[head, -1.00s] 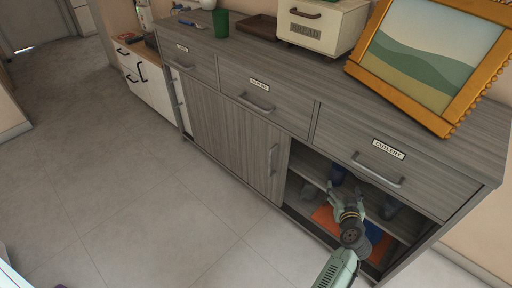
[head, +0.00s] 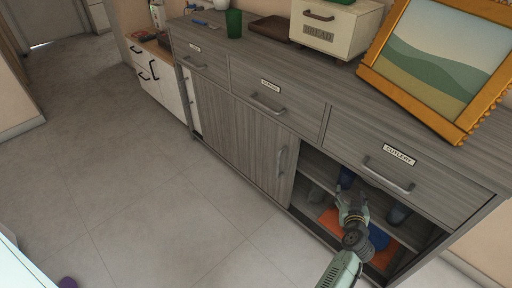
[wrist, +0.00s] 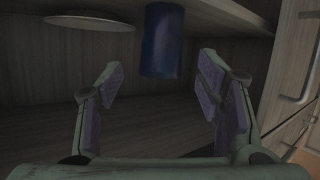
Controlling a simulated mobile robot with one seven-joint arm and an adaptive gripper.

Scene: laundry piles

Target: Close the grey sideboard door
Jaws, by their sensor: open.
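The grey sideboard (head: 330,125) fills the middle and right of the head view. Its wood-grain door (head: 240,135), with an upright metal handle (head: 282,160), stands at the left. The compartment right of the door is open, showing a shelf (head: 318,172) and things inside. My gripper (head: 350,195) is at this opening, right of the door and apart from its handle. In the wrist view my gripper (wrist: 158,88) is open, with nothing between its fingers. A dark blue cylinder (wrist: 163,40) and a pale plate-like disc (wrist: 90,23) show beyond the fingers.
A green cup (head: 234,23), a bread box (head: 333,27) and a gold-framed picture (head: 430,60) stand on top. Drawers, one labelled cutlery (head: 399,155), run above the opening. An orange item (head: 330,220) lies low inside.

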